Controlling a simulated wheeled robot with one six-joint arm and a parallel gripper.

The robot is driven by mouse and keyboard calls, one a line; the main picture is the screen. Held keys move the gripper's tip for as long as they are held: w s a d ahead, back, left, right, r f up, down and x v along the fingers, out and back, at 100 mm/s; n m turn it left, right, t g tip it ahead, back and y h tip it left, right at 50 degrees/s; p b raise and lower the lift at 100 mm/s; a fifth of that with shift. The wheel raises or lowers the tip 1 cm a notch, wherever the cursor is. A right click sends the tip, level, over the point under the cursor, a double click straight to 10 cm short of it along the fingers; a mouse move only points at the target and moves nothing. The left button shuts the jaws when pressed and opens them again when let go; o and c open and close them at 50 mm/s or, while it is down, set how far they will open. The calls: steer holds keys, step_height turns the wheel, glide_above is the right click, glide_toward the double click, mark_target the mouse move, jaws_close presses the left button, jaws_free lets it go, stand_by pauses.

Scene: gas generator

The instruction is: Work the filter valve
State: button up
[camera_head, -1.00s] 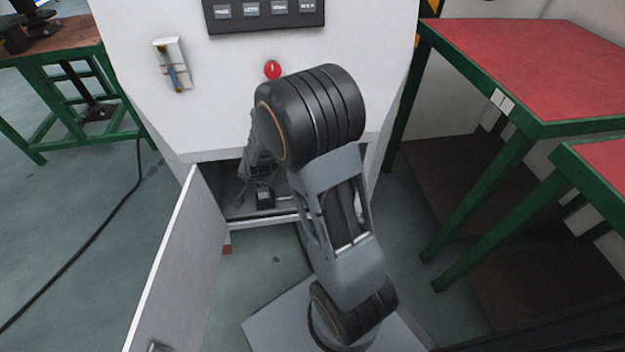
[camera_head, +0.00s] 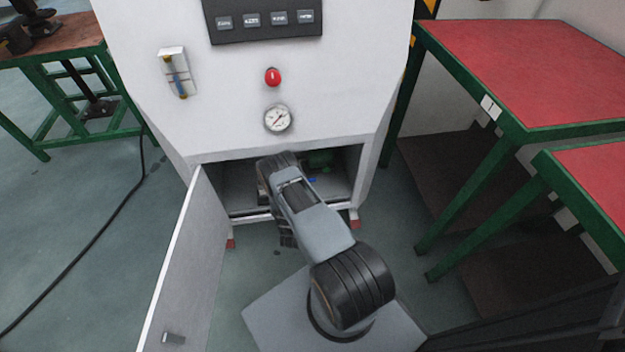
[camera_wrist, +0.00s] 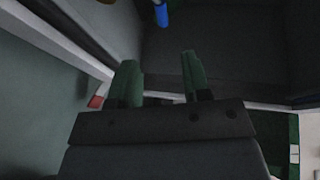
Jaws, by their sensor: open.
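My gripper (camera_wrist: 159,62) shows in the wrist view with its two green fingers apart and nothing between them. A small blue part (camera_wrist: 161,15) is at the top of that view, beyond the fingertips and apart from them. It may be the handle of the filter valve, but I cannot tell for sure. In the head view, a small blue spot (camera_head: 312,180) and a green part (camera_head: 320,160) show inside the open lower compartment (camera_head: 340,190), right of my arm. My arm hides my gripper and part of the compartment there.
The white cabinet (camera_head: 225,120) carries a gauge (camera_head: 277,119) and a red button (camera_head: 272,77) above the opening. Its door (camera_head: 185,270) stands open at the left. Red-topped green tables (camera_head: 520,65) are at the right, and a workbench (camera_head: 60,60) at the far left.

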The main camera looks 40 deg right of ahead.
mark_target(312, 179)
steer(key=b+x, duration=0.4)
steer(key=x, duration=0.8)
steer(key=shift+s+d+r, duration=0.1)
steer(key=shift+s, duration=0.05)
steer(key=shift+w+d, duration=0.5)
steer(key=shift+d, duration=0.1)
steer(key=shift+c, duration=0.2)
jaws_close()
